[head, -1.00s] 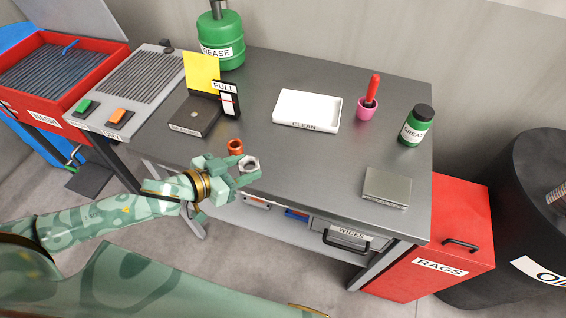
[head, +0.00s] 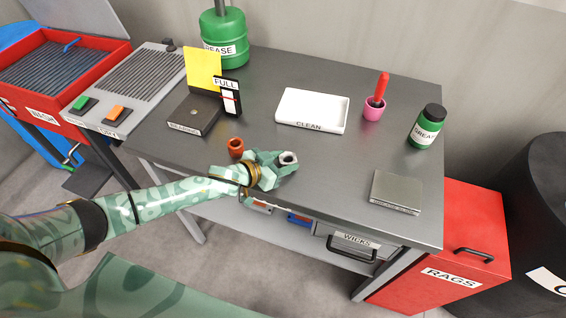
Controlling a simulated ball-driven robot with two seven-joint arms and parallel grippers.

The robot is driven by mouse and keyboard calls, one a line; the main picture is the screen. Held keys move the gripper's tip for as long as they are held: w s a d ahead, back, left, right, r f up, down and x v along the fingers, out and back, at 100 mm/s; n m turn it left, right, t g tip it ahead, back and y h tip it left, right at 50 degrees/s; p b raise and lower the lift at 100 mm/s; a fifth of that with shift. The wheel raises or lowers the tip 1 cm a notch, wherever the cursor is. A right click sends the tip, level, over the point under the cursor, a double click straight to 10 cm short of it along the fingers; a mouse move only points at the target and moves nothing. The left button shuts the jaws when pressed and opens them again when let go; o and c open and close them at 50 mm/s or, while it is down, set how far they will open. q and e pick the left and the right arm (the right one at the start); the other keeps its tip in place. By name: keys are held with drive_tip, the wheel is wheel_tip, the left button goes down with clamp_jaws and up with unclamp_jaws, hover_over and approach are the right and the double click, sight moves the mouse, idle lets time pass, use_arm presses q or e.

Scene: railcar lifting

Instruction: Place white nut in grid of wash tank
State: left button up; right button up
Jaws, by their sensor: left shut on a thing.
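The white nut (head: 288,158) is a small pale hex ring at the tips of my left gripper (head: 282,161). The gripper is shut on it, over the front part of the grey table, just right of an orange-brown cup-shaped piece (head: 236,147). The wash tank (head: 92,97) is a red box at the far left, with WASH on its front. Its dark slatted grid (head: 55,68) lies inside the red rim and looks empty apart from a blue item at its back. My right gripper is not in view.
A dryer panel (head: 140,82) with green and orange switches stands between tank and table (head: 330,185). On the table are a white CLEAN tray (head: 309,124), a black box with a yellow card (head: 203,69), a green grease can (head: 224,38), a pink cup (head: 374,108) and a grey box (head: 396,188).

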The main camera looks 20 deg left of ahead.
use_arm(q)
drive_tip(key=shift+f, duration=0.1)
drive_tip(key=o, duration=1.1)
drive_tip(key=shift+o, duration=0.2)
drive_tip(key=shift+f, duration=0.1)
